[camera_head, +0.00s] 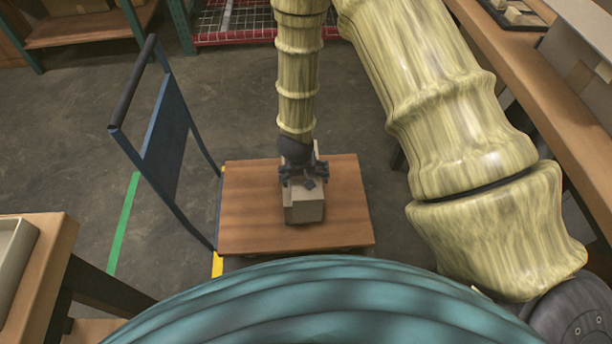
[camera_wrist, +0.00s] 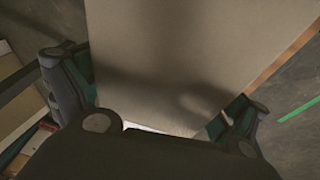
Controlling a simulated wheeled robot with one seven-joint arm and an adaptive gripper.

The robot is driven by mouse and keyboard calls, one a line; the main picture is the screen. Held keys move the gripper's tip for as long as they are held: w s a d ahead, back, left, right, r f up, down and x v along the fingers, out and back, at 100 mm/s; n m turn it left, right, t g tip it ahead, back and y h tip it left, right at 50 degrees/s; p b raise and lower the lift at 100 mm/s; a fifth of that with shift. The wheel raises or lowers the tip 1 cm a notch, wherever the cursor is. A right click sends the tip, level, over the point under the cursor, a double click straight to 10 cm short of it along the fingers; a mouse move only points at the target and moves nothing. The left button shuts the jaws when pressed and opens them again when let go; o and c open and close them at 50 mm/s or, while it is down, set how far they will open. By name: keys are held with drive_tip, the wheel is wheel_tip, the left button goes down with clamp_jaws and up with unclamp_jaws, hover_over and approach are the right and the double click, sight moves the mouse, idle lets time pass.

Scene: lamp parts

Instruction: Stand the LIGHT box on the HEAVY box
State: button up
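In the wrist view the box face (camera_wrist: 190,50) fills the space between the fingers (camera_wrist: 160,100). Whether both fingers press on it is unclear.
The cart's blue handle frame (camera_head: 167,140) rises at the deck's left. A wooden bench (camera_head: 540,90) runs along the right, and a table corner (camera_head: 45,255) stands at lower left. Shelving (camera_head: 90,28) and a red mesh rack (camera_head: 235,35) are behind. Deck left of the box is bare.

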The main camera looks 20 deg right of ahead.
idle(0.3)
drive_tip(key=p+v, duration=0.3)
drive_tip(key=v, duration=0.9)
drive_tip(key=shift+r+p, duration=0.15)
drive_tip(key=shift+p, duration=0.15)
